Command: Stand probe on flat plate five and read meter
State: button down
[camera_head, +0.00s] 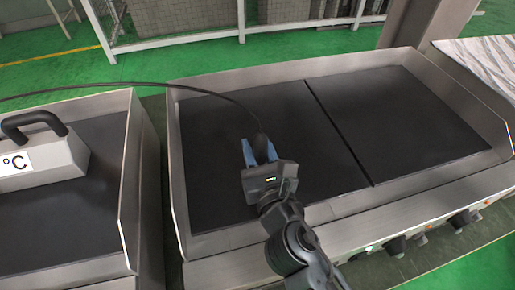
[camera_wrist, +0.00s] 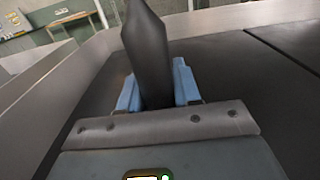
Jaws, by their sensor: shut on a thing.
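My gripper (camera_head: 260,148) is over the left dark plate (camera_head: 215,185) of the griddle on the right. Its blue fingers are shut on a dark probe (camera_head: 263,143), which has a black cable running from it to the left. In the wrist view the probe (camera_wrist: 147,50) stands up between the two blue fingers (camera_wrist: 157,88). The probe's lower end is hidden, so I cannot tell whether it touches the plate. The meter (camera_head: 42,160) is a grey box with a black handle and a "°C" label at the far left; no reading shows.
The meter rests on another dark plate (camera_head: 90,215) with raised steel walls. A thin gap splits the right griddle, and its right plate (camera_head: 400,115) is bare. Steel walls (camera_head: 180,165) surround it. Knobs (camera_head: 395,245) line its front. A striped cloth-like sheet (camera_head: 485,60) lies at right.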

jog(key=shift+f, duration=0.1)
jog(key=c, duration=0.8)
grip_release()
jog(key=s, duration=0.3)
jog(key=s+d+b, duration=0.1)
jog(key=s, duration=0.3)
jog(key=s+d, duration=0.1)
jog(key=s, duration=0.2)
jog(key=shift+s+d+b, duration=0.1)
jog(key=shift+s+b, duration=0.1)
jog(key=shift+b, duration=0.15)
jog(key=shift+s+d, duration=0.1)
jog(key=shift+s, duration=0.6)
